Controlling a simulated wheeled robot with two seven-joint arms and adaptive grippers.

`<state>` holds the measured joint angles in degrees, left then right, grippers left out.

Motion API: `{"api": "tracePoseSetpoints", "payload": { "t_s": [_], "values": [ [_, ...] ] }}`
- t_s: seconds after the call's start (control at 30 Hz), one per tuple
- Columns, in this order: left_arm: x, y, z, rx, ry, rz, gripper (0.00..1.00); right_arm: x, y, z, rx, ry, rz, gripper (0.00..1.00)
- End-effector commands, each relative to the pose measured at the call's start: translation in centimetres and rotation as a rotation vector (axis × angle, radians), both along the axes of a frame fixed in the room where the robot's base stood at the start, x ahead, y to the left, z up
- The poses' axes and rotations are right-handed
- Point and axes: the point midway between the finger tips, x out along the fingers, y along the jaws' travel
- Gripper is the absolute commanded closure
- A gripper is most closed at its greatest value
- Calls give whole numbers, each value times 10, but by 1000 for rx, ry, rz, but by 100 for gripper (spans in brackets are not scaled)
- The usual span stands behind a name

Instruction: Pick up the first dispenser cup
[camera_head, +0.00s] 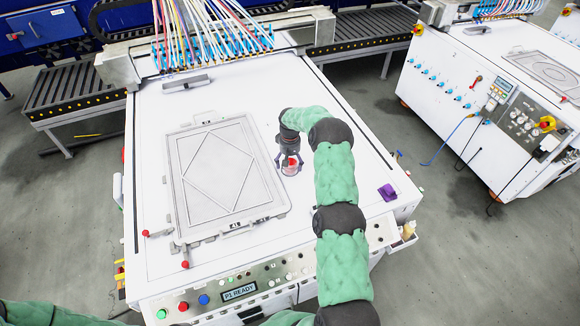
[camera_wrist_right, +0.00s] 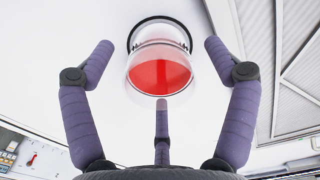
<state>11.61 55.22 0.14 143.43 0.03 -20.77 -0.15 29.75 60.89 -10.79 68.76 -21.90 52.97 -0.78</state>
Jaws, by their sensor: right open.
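A clear dispenser cup (camera_wrist_right: 158,72) with red contents and a dark rim ring shows in the right wrist view. In the head view the cup (camera_head: 291,163) stands on the white machine top, right of the grey framed panel. My right gripper (camera_wrist_right: 160,62) is open, its purple fingers spread around the cup. The two side fingers stand clear of the cup on both sides. The third finger is at its near side, and contact there cannot be told. In the head view my right gripper (camera_head: 288,158) reaches down at the cup. My left gripper is not in view.
The grey framed panel (camera_head: 219,172) lies left of the cup. A small purple object (camera_head: 387,192) sits near the right edge of the white machine top (camera_head: 340,95). A nozzle gantry (camera_head: 215,45) with coloured hoses spans the back. A button panel runs along the front.

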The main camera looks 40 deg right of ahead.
Motion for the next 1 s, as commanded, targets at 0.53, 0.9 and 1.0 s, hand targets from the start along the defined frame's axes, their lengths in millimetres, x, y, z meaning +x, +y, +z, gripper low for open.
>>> {"api": "tracePoseSetpoints", "payload": {
  "t_s": [0.53,0.9,1.0],
  "values": [
    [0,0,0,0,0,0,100,0,0,-21,0,-1,0,39],
    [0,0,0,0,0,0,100,0,0,-21,0,-1,0,80],
    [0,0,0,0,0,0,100,0,0,-21,0,-1,0,80]
  ]
}}
